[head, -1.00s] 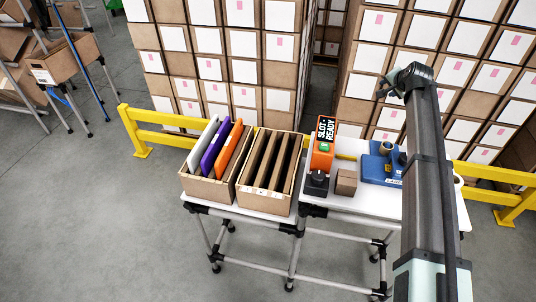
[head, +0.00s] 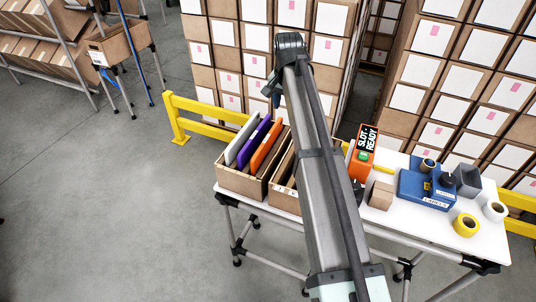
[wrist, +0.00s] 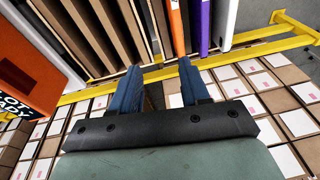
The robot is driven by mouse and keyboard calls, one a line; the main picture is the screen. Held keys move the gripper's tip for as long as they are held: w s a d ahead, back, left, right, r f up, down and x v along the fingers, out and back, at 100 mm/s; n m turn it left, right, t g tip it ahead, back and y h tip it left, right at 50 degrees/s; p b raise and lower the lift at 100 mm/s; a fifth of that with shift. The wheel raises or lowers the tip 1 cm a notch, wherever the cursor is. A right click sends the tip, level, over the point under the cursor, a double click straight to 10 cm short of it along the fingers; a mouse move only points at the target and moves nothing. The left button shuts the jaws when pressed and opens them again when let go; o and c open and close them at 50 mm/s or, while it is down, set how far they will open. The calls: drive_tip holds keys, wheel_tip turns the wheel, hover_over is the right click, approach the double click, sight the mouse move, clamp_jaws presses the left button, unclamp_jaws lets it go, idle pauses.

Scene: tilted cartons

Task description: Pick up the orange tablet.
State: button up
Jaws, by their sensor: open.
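The orange tablet (head: 265,149) stands tilted in the left carton (head: 238,184), beside the purple tablet (head: 248,143) and the grey tablet (head: 238,138). In the wrist view the orange tablet (wrist: 176,25) is at the top, right of centre, beyond my fingertips. My gripper (wrist: 157,76) is open with two blue fingers, and nothing is between them. It is apart from the orange tablet, whose lower part is hidden in the carton. In the head view my arm hides most of the gripper.
The slotted carton (wrist: 82,30) stands beside the tablets' carton; my arm partly covers it in the head view. A yellow rail (head: 205,115) runs behind.

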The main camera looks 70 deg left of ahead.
drive_tip(key=h, duration=0.1)
approach(268, 136)
drive_tip(key=shift+n, duration=0.4)
drive_tip(key=f, duration=0.7)
drive_tip(key=w+a+f, duration=0.1)
drive_tip(key=f, duration=0.2)
drive_tip(key=shift+f, duration=0.3)
drive_tip(key=shift+c, duration=0.2)
clamp_jaws()
